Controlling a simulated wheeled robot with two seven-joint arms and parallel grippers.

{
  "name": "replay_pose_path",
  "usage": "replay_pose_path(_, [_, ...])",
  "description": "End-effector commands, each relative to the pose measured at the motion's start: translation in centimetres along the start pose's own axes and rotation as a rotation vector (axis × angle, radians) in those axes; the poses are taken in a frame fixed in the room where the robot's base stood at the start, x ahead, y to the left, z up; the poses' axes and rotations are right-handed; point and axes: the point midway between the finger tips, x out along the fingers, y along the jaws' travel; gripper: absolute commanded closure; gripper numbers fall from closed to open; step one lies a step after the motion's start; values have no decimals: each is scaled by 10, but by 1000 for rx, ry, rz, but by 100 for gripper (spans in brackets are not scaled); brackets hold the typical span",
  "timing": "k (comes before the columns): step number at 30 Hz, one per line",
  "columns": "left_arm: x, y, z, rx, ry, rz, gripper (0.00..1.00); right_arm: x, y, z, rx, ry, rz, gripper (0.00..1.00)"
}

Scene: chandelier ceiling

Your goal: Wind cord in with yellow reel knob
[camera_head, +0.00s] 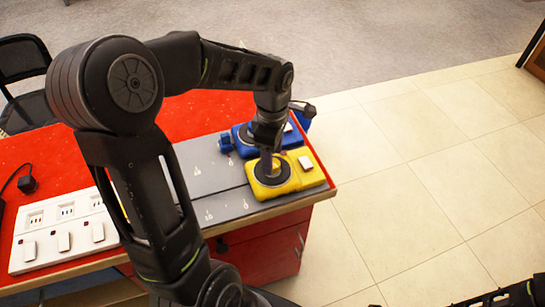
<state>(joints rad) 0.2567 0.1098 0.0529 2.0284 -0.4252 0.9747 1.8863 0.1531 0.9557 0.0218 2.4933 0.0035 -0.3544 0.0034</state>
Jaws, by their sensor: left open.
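The yellow reel (307,179) sits on a grey board at the right end of the red bench. It has a dark round disc and a small white part on top. My left gripper (268,148) points down just above the disc, with its jaws open. A grey upright post, which may be the knob, shows on the disc under the jaws; whether they touch it I cannot tell. No cord shows clearly at the yellow reel.
A blue reel (243,142) stands just behind the yellow one, partly hidden by my left arm. A white socket strip (62,240) and a black plug (27,184) lie on the bench (205,113) at left. A black chair (24,62) stands behind.

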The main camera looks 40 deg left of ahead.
Motion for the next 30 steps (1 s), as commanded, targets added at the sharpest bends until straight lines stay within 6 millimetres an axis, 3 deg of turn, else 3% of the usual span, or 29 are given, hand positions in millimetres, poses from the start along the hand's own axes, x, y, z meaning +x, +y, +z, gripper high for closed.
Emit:
replay_pose_path(6, [17, 0, 0, 0, 0, 0, 43, -2, 0, 0, 1, -1, 1, 100])
replay_pose_path(14, [18, 0, 0, 0, 0, 1, 44, -2, 0, 0, 1, -1, 1, 100])
replay_pose_path(30, [18, 0, 0, 1, 0, 1, 88, -2, 0, 0, 1, -1, 1, 100])
